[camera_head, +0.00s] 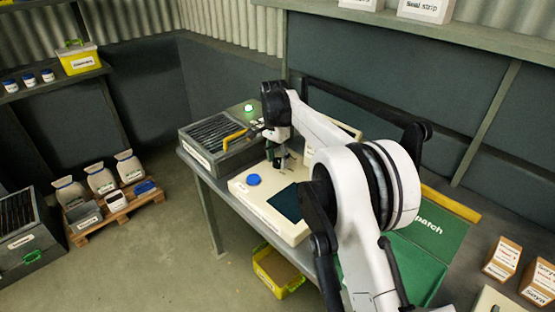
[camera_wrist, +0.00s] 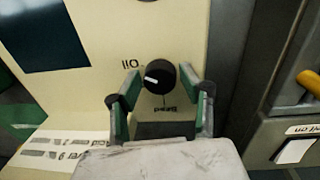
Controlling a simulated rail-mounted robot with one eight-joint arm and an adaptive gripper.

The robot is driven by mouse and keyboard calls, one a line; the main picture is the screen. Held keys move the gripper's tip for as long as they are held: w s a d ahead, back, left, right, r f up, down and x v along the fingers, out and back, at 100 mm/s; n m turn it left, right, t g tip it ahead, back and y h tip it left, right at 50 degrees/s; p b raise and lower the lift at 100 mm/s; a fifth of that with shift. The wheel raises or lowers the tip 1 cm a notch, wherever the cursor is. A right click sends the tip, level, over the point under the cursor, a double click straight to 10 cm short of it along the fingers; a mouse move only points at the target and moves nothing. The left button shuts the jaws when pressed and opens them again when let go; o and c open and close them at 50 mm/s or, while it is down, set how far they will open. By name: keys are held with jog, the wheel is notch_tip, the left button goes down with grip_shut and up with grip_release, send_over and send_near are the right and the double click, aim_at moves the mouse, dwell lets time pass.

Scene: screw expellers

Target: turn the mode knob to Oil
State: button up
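The mode knob (camera_wrist: 160,77) is round and black on the cream panel in the wrist view. Its white mark points left, a little below the Oil label (camera_wrist: 129,63), which appears upside down at the knob's upper left. A second label (camera_wrist: 165,109), too small to read, sits below the knob. My gripper (camera_wrist: 161,84) is open, with one green-and-grey finger on each side of the knob; I cannot tell whether either touches it. In the head view, my gripper (camera_head: 281,158) is over the cream machine (camera_head: 262,207); the knob is hidden there.
The machine has a dark screen (camera_head: 287,201) and a blue button (camera_head: 254,180). A grey slatted box (camera_head: 215,137) with a yellow handle stands close on the left. A green mat (camera_head: 432,232) and small cartons (camera_head: 502,259) lie to the right.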

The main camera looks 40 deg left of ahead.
aim_at(276, 159)
jog(key=shift+o, duration=0.9)
notch_tip(276, 159, up, 12)
jog(key=shift+a, duration=0.4)
